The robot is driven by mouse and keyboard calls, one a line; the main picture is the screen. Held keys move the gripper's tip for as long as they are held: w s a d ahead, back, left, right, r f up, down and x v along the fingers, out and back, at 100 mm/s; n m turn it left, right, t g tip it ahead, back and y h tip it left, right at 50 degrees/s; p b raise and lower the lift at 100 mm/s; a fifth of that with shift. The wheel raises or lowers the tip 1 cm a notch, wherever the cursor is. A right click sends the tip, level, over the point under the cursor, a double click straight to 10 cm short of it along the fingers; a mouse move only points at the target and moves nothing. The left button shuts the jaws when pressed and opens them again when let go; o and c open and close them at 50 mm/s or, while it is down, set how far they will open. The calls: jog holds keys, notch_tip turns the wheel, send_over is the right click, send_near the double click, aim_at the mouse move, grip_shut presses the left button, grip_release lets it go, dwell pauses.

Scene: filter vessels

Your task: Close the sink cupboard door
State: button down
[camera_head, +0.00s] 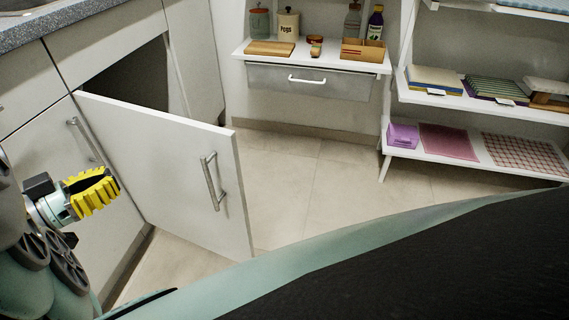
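The sink cupboard door (165,155) is a plain white panel. It stands open, swung out from the cabinet, its free edge over the tiled floor. A metal bar handle (213,181) is on its face near the free edge. The dark cupboard opening (135,78) shows behind its top edge. My gripper (108,187), with yellow ridged fingers and black between them, is at the left, in front of the neighbouring cabinet front. It appears apart from the door and its handle and holds nothing that I can see. How far its fingers are apart is unclear.
A closed cabinet front with a bar handle (84,139) is left of the door. The grey countertop (60,22) is above. White shelves (450,100) with boxes and cloths stand at the right, and a drawer unit (308,80) at the back. The floor (310,185) between is clear.

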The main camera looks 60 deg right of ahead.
jog(key=s+d+m+g, duration=0.1)
jog(key=s+d+m, duration=0.1)
jog(key=s+d, duration=0.2)
jog(key=s+d+f+m+g+b, duration=0.1)
jog(key=s+d, duration=0.3)
jog(key=d, duration=0.4)
jog(key=shift+d+m+g, duration=0.4)
jog(key=shift+g, duration=0.4)
jog(key=shift+s, duration=0.1)
